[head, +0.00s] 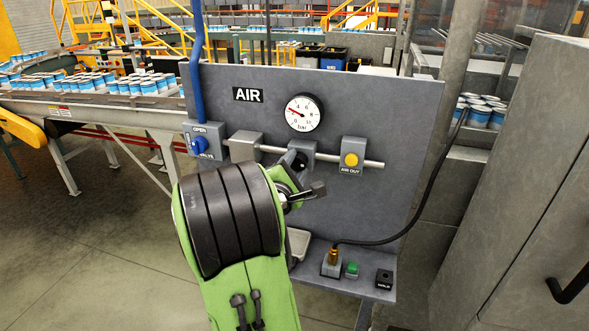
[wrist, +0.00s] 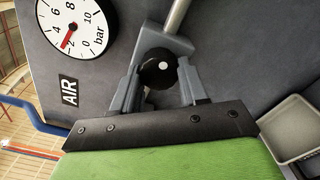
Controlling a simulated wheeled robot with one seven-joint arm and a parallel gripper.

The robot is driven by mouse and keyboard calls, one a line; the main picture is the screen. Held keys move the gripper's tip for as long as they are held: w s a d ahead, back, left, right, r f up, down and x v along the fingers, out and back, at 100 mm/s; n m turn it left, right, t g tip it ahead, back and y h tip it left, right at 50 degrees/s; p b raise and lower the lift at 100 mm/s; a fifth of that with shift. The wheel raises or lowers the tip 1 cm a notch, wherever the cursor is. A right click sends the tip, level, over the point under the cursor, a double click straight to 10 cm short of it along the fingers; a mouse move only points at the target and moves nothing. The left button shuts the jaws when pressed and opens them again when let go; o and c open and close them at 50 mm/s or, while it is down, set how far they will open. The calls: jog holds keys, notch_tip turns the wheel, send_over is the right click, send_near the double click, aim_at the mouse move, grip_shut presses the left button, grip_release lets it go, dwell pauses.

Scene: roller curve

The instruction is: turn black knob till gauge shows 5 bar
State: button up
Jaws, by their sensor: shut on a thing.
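The black knob (wrist: 150,75) is round with a white dot and sits on a grey block. My gripper (wrist: 160,75) is shut on it, one grey finger on each side, in the wrist view. In the head view the knob (head: 301,161) is partly hidden by my green and black arm. The round white gauge (head: 303,113) is on the grey panel above the knob. Its red needle points left and slightly up, around the 2 mark; the exact value is hard to read. The gauge also shows at the upper left of the wrist view (wrist: 76,24).
A blue valve handle (head: 199,145) is left on the pipe, and a yellow AIR OUT button (head: 351,159) is right. Below, a shelf holds a brass fitting (head: 333,257) with a black hose and a green button (head: 352,270). A grey tray (wrist: 290,130) lies right in the wrist view.

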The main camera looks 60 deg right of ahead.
jog(key=m+b, duration=0.2)
jog(key=m, duration=0.1)
jog(key=shift+f+m, duration=0.1)
jog(key=shift+m, duration=0.2)
jog(key=m+b, duration=0.3)
jog(key=shift+m, duration=0.3)
jog(key=m+b, duration=0.3)
jog(key=shift+r+m+b, duration=0.2)
jog(key=shift+m+b, duration=0.9)
jog(key=shift+m, duration=0.3)
jog(key=o, duration=1.1)
jog(key=shift+r, duration=0.1)
jog(key=shift+c, duration=0.2)
jog(key=shift+a, duration=0.1)
